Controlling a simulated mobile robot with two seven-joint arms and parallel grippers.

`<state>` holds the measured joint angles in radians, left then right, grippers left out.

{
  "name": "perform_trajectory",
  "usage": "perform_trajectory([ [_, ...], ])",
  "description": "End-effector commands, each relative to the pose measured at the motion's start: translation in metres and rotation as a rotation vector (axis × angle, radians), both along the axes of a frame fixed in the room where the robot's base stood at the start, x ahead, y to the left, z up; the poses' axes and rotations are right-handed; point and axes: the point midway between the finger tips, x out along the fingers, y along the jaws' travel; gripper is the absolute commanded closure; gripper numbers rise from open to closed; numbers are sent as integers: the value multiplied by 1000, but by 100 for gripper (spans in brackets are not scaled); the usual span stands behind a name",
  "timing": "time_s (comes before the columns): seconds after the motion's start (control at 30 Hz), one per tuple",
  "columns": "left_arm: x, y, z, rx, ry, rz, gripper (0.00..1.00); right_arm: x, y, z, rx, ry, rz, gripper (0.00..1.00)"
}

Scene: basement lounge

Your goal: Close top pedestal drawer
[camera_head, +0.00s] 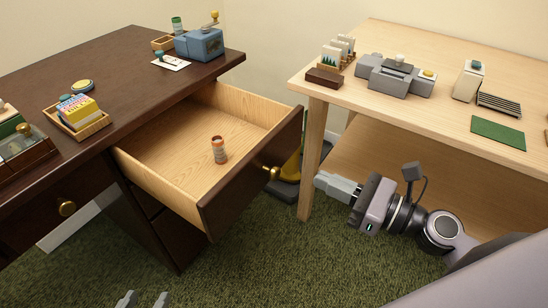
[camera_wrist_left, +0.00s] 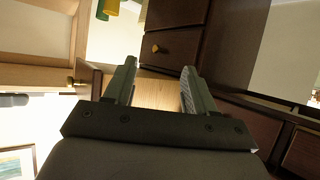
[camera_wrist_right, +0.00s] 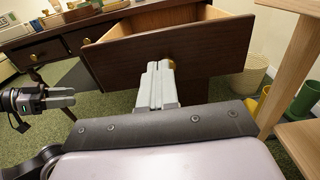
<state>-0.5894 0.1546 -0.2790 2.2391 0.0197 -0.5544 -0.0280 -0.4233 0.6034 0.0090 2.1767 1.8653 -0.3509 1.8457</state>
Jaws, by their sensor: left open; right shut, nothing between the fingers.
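The top pedestal drawer (camera_head: 252,175) is pulled well out of the dark wooden desk (camera_head: 110,60). Its inside is light wood and its front is dark, with a brass knob (camera_head: 272,172). A small orange-and-white cylinder (camera_head: 219,152) stands inside it. My right gripper (camera_head: 318,180) is shut and empty, a little to the right of the drawer front.
A light wooden table (camera_head: 450,110) with office items stands to the right, its leg (camera_head: 311,160) close to my right gripper. Green carpet (camera_head: 250,270) is clear in front.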

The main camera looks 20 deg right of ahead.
Motion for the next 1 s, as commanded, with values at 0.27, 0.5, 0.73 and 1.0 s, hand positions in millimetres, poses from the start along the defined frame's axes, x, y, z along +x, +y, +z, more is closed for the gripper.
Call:
perform_trajectory([
  [0.27, -3, 6, -1, 5, 23, 15, 45, 29, 22, 3, -1, -2, -1, 100],
  [0.5, -4, 12, -1, 8, 40, 29, 45, 54, 41, 2, -1, -2, -1, 100],
  [0.73, -7, 16, -6, 10, 56, 40, 45, 77, 60, 2, -2, -3, -1, 100],
  [1.0, -9, 18, -9, 12, 68, 45, 45, 91, 71, 0, -3, -1, -1, 100],
])
